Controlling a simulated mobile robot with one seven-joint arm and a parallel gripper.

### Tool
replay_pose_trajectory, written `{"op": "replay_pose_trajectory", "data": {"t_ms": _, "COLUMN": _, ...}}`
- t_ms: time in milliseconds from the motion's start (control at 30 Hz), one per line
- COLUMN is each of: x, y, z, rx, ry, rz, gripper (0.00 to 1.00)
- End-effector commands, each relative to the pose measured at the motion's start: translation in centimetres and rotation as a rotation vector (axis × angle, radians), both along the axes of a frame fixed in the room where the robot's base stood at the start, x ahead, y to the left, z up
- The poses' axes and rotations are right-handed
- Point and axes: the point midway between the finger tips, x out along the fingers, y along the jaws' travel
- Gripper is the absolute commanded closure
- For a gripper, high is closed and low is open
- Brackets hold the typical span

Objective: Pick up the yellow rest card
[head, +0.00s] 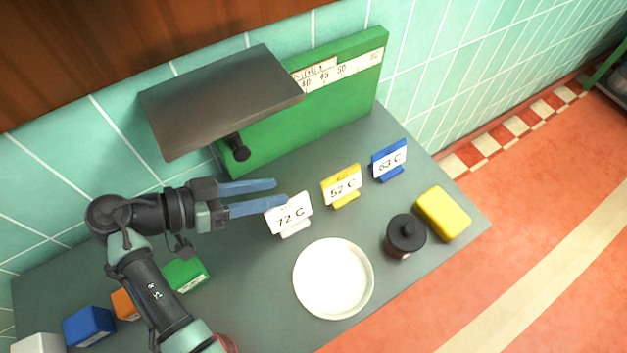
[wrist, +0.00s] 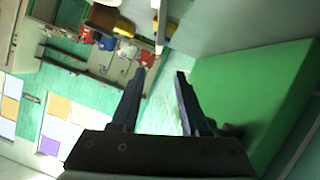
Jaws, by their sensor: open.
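The yellow rest card (head: 341,186), marked 52 C, stands upright on the grey table between a white card (head: 289,214) marked 72 C and a blue card (head: 388,160) marked 63 C. My gripper (head: 280,193) is open and empty, pointing right. Its fingertips are just left of the yellow card, apart from it, and one finger overlaps the top of the white card in the head view. In the wrist view, the open fingers (wrist: 160,72) have nothing between them. A yellow patch near the top there may be the card; I cannot tell.
A green board (head: 330,105) stands behind the cards, with a dark raised plate (head: 220,100) to its left. A white round dish (head: 333,278), a dark lidded pot (head: 404,237) and a yellow block (head: 443,213) are in front. Coloured blocks line the left side.

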Motion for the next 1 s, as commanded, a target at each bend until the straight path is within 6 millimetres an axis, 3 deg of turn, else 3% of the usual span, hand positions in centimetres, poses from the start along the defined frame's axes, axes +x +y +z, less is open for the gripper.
{"op": "replay_pose_trajectory", "data": {"t_ms": 300, "x": 2.5, "y": -4.7, "z": -2.0, "rx": -0.001, "ry": 0.001, "rz": -0.004, "gripper": 0.55}}
{"op": "replay_pose_trajectory", "data": {"t_ms": 567, "x": 3.4, "y": -6.5, "z": -2.8, "rx": 0.0, "ry": 0.001, "rz": -0.002, "gripper": 0.55}}
{"op": "replay_pose_trajectory", "data": {"t_ms": 833, "x": 5.0, "y": -9.7, "z": -4.1, "rx": 0.0, "ry": 0.002, "rz": -0.003, "gripper": 0.55}}
{"op": "replay_pose_trajectory", "data": {"t_ms": 1000, "x": 5.4, "y": -10.3, "z": -4.4, "rx": 0.0, "ry": 0.001, "rz": 0.0, "gripper": 0.55}}
